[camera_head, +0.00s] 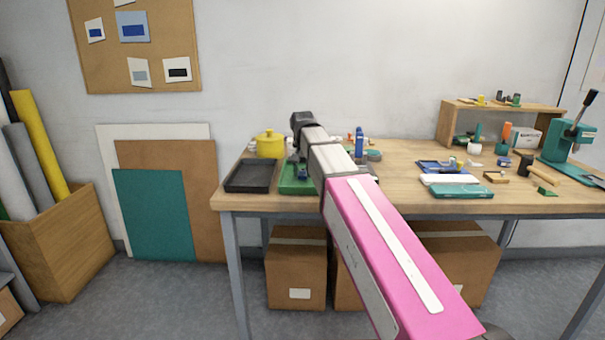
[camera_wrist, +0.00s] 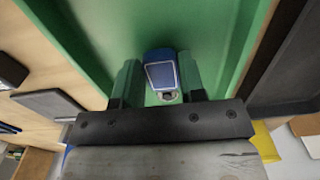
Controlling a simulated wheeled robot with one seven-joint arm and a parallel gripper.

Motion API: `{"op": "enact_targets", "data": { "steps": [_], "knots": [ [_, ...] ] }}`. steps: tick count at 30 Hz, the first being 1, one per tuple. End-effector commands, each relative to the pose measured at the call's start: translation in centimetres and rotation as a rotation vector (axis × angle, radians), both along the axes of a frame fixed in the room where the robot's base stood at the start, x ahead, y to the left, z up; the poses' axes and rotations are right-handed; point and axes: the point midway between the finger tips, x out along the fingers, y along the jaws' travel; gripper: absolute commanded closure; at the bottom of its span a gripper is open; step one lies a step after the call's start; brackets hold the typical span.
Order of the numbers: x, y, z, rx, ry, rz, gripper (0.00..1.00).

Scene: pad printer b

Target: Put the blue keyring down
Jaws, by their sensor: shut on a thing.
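The blue keyring (camera_wrist: 160,72) has a pale blue-grey face and a small metal end. My gripper (camera_wrist: 159,80) is shut on it, with one finger on either side. In the wrist view the keyring is over the floor of the green tray (camera_wrist: 228,30). I cannot tell whether it touches the tray floor. In the head view the green tray (camera_head: 288,189) is on the left part of the workbench, partly hidden by my arm, and the keyring is not clear there.
A black tray (camera_head: 251,177) stands left of the green tray, with a yellow pot (camera_head: 270,145) behind. A blue bottle (camera_head: 359,144) is behind my arm. Pads, tools and a teal press (camera_head: 568,148) occupy the bench's right side. Bare wood (camera_head: 398,155) shows between.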

Motion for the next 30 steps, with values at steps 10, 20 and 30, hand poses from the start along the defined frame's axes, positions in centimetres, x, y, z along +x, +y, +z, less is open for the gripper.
{"op": "enact_targets", "data": {
  "steps": [10,20,30],
  "knots": [
    [0.0,0.0,-0.6,0.000,0.000,0.000,0.84],
    [0.0,0.0,-0.7,0.000,0.000,0.000,0.37],
    [0.1,0.0,0.9,0.001,-0.002,0.000,0.37]
  ]
}}
